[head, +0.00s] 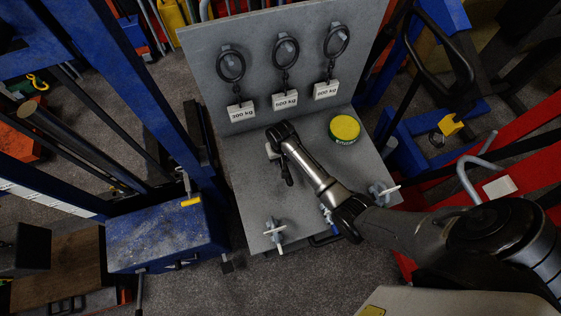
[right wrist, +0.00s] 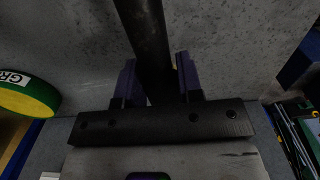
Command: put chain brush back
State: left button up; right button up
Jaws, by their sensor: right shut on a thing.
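My right gripper (right wrist: 158,80) is shut on a dark round bar, taken to be the handle of the chain brush (right wrist: 147,30); its two fingers stand on either side of the bar in the right wrist view. In the head view my right arm reaches from the right over the grey metal plate (head: 240,165), and the wrist hides most of what the gripper holds. A dark piece (head: 288,174) hangs below the wrist there; I cannot tell whether it is brush or finger. The bristles are not clearly visible. My left gripper is not in view.
A yellow and green tin (head: 344,128) stands on the plate, right of the gripper. Several rings with weight labels (head: 285,101) hang on the upright back panel. Clamps (head: 275,232) sit near the front edge. A blue box (head: 165,236) stands left. The plate's left part is clear.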

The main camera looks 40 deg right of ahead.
aim_at(280, 162)
jog(key=shift+w+f, duration=0.15)
jog(key=shift+f, duration=1.95)
jog(key=shift+f+b, duration=0.15)
jog(key=shift+b, duration=0.15)
jog(key=o, duration=0.9)
notch_tip(280, 162, up, 11)
jog(key=shift+f+p, duration=0.1)
jog(key=shift+p, duration=0.65)
jog(key=shift+r, duration=0.75)
